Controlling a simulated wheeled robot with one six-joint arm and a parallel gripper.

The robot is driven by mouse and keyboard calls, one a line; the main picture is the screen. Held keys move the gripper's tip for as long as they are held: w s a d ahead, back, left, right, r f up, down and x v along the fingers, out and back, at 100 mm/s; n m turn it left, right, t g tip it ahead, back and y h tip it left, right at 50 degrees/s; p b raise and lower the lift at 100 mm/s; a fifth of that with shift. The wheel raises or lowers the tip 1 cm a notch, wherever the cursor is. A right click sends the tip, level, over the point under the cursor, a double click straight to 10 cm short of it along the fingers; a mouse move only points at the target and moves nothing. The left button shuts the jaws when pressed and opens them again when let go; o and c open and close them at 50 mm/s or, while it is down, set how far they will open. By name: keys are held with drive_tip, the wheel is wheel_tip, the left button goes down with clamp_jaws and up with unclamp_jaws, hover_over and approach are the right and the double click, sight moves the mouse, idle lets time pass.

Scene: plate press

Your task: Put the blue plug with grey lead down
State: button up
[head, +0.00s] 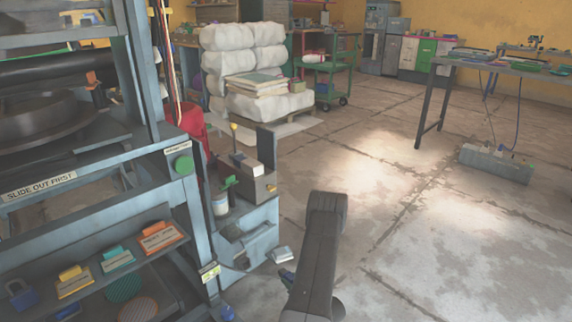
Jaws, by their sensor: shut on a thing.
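My dark arm reaches up from the bottom edge right of the centre. Its end, my gripper, does not show, so I cannot see its jaws or what they hold. I cannot make out a blue plug with a grey lead anywhere. A small dark and blue shape (287,277) shows just left of my arm, partly hidden by it; I cannot tell what it is. A grey socket box (495,165) lies on the floor at the right, with a blue lead (518,115) running up from it toward a table.
The blue-grey press frame (195,180) fills the left, with a shelf of coloured tagged pieces (115,258). A small grey cabinet (250,235) and a light grey piece (282,254) stand near my arm. White sacks (245,60) are behind. The floor at the right is mostly clear.

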drive_tip(key=w+r+m+t+h, duration=0.2)
drive_tip(key=w+r+m+h, duration=0.25)
drive_tip(key=r, duration=0.65)
wheel_tip(320, 180, up, 8)
drive_tip(key=m+h, duration=0.2)
drive_tip(key=h, duration=0.2)
hover_over(285, 272)
drive_tip(key=s+r+p, duration=0.3)
drive_tip(key=r+p, duration=0.8)
drive_tip(key=p, duration=0.1)
drive_tip(key=s+r+p, duration=0.4)
drive_tip(key=r+p, duration=0.8)
drive_tip(key=p, duration=0.1)
drive_tip(key=s+r+p, duration=0.3)
drive_tip(key=r+p, duration=0.8)
drive_tip(key=p, duration=0.2)
drive_tip(key=shift+s+d+r+m+t, duration=0.15)
drive_tip(key=shift+d+r+m+t, duration=0.05)
drive_tip(key=shift+r+m+t, duration=0.2)
drive_tip(key=shift+f, duration=0.15)
